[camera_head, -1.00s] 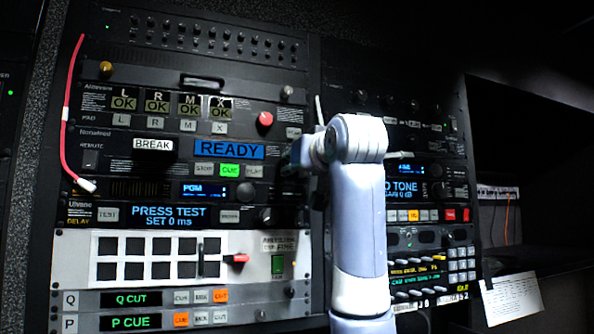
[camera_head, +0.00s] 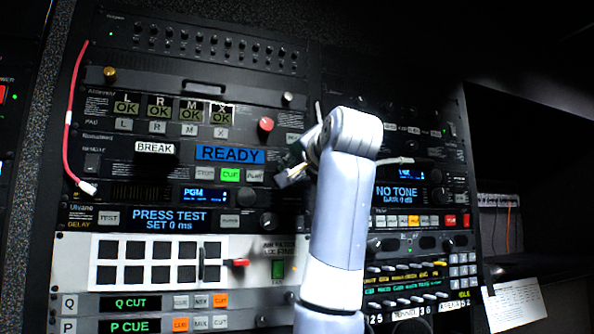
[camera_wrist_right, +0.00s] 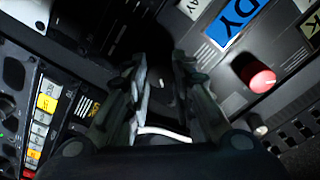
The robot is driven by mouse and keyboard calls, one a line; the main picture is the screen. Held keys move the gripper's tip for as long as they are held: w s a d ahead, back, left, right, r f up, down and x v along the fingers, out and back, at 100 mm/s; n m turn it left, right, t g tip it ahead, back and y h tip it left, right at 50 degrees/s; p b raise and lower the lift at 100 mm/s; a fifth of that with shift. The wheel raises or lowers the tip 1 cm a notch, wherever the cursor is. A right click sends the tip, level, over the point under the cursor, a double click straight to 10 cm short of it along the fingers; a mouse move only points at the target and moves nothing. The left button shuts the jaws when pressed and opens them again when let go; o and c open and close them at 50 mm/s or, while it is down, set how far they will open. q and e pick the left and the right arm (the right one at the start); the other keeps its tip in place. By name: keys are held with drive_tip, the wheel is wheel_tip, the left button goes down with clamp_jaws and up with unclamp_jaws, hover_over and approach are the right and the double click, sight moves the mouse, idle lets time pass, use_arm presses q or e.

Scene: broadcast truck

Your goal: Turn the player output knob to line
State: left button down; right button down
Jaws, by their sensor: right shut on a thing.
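The player unit is the black panel with the blue READY display (camera_head: 230,153) and the STOP, CUE and PLAY buttons, CUE lit green. My right gripper (camera_head: 287,172) is at this panel, just right of the PLAY button. In the right wrist view my right gripper (camera_wrist_right: 160,75) has its fingers close together around a small dark part, taken to be the player output knob. The knob and its pointer are mostly hidden by the fingers, so I cannot read its setting. The blue READY display (camera_wrist_right: 237,18) is above right of the fingertips there. My left gripper is not in view.
A red knob (camera_head: 266,124) sits on the unit above, close to my right gripper; it also shows in the right wrist view (camera_wrist_right: 254,73). A red cable (camera_head: 68,130) hangs at the left. My right arm covers the middle of the racks. A white paper (camera_head: 515,304) hangs at lower right.

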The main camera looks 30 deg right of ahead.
drive_tip(key=shift+w+f+m, duration=0.1)
drive_tip(key=shift+f+m, duration=0.05)
drive_tip(key=shift+m, duration=0.45)
drive_tip(key=c, duration=1.3)
unclamp_jaws()
drive_tip(key=shift+c, duration=0.2)
drive_tip(key=v, duration=1.2)
